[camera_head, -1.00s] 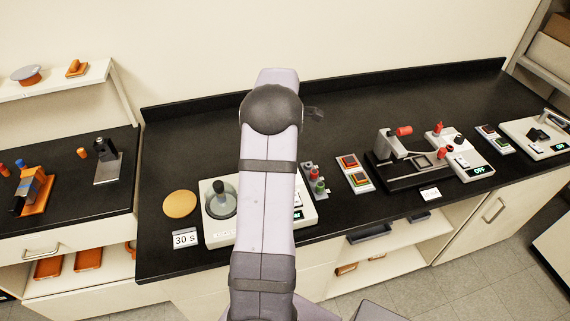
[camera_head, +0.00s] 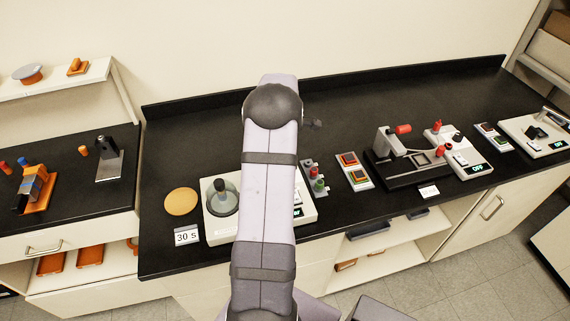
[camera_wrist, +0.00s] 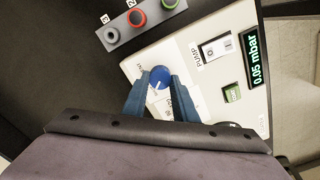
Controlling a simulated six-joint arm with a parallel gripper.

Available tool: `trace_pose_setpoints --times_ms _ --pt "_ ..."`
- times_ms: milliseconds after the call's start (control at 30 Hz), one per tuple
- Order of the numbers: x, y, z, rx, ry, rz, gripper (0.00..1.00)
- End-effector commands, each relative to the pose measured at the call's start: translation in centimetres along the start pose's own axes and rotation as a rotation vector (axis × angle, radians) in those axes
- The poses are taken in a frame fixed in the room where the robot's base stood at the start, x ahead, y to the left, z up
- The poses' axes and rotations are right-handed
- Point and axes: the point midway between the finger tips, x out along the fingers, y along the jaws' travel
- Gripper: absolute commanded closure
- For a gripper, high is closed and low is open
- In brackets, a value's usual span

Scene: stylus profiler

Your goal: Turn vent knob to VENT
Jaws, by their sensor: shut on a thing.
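The vent knob (camera_wrist: 158,77) is a round blue knob on a white panel in the wrist view. My gripper (camera_wrist: 159,82) is shut on it, with one blue-grey finger on each side. Lettering beside the knob is partly covered by the fingers and too small to read surely, and I cannot tell exactly where the knob points. In the head view the white unit (camera_head: 217,233) with a clear domed chamber (camera_head: 222,198) stands at the front of the black bench. My arm covers the knob and gripper there.
An orange disc (camera_head: 181,201) and a 30 s card (camera_head: 187,236) lie left of the unit.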

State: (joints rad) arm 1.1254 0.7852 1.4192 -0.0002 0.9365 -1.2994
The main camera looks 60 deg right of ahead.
Motion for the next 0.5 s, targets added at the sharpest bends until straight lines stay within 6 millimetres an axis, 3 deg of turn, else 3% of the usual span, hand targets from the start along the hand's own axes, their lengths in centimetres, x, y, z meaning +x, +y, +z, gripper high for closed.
trace_pose_setpoints --times_ms 500 --pt "-0.02 0.06 0.01 0.2 0.0 -0.002 0.97"
